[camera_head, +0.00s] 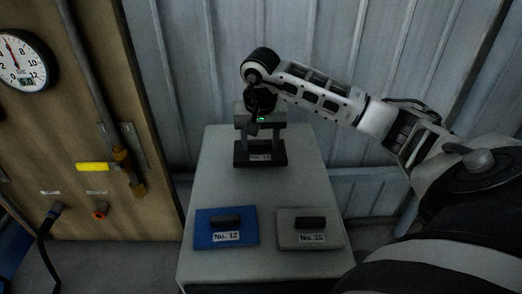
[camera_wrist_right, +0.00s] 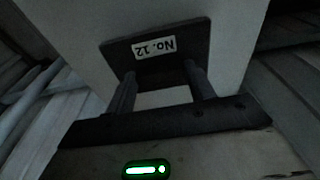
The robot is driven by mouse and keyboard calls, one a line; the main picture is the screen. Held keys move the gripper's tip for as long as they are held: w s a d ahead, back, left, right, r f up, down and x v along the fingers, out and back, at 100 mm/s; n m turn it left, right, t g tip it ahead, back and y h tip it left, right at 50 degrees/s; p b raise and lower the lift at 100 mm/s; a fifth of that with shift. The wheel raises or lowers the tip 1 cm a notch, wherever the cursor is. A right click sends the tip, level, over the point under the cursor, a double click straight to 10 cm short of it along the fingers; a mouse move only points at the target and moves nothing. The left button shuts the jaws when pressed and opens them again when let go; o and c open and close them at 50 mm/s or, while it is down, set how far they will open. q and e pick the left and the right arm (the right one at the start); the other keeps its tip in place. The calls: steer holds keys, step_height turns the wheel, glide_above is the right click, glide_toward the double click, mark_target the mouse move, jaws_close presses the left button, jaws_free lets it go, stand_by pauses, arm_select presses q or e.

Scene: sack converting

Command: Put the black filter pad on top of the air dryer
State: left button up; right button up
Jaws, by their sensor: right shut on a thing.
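The black filter pad (camera_head: 243,160) is at the far end of the grey top in the head view. It is a dark plate with a white label. In the right wrist view the black pad (camera_wrist_right: 190,38) shows its label, "No. 12", upside down. My right gripper (camera_head: 260,142) comes down from above and is shut on the pad. Its two fingers (camera_wrist_right: 160,88) reach the pad's near part. I cannot tell whether the pad rests on the surface or is just above it. No separate thing is recognisable as the air dryer. My left gripper is not in view.
A blue pad (camera_head: 205,239) labelled "No. 12" and a grey pad (camera_head: 331,239) lie side by side at the near end of the grey top (camera_head: 255,190). Its middle is clear. A wooden panel (camera_head: 95,215) with a gauge (camera_head: 22,62) and yellow-handled valve (camera_head: 93,167) stands left.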

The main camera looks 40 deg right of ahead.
mark_target(261, 144)
steer(key=shift+d+f, duration=0.15)
steer(key=shift+f, duration=1.55)
steer(key=shift+f, duration=0.15)
steer(key=o, duration=0.9)
steer(key=shift+o, duration=0.2)
steer(key=shift+r, duration=0.4)
step_height(261, 144, up, 11)
steer(key=s+a+p, duration=0.1)
steer(key=shift+s+r, duration=0.2)
steer(key=shift+s, duration=0.05)
steer(key=shift+a, duration=0.1)
